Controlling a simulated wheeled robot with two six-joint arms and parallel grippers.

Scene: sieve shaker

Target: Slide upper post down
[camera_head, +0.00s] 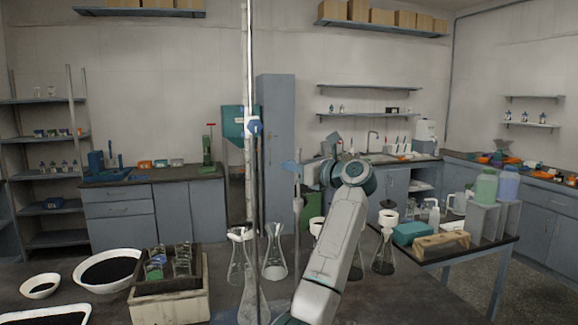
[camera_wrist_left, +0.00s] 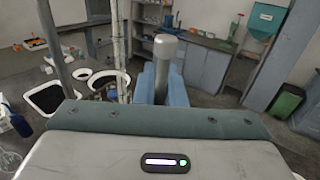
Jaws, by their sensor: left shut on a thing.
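My left gripper (camera_head: 293,168) is shut on a grey upright post (camera_head: 298,208) near the middle of the head view. The post's lower end is hard to make out there among the glassware. In the left wrist view my blue fingers (camera_wrist_left: 164,90) close on both sides of the grey cylindrical post (camera_wrist_left: 167,50), whose rounded top stands above them. The post looks upright. My right gripper is in neither view.
A tall thin rod (camera_head: 249,70) with a blue clamp (camera_head: 254,125) stands left of the post. Glass flasks (camera_head: 274,258) stand close by on the dark bench. A beaker crate (camera_head: 168,304) and black-filled bowls (camera_head: 108,270) are at the left. A side table (camera_head: 440,252) holds bottles at the right.

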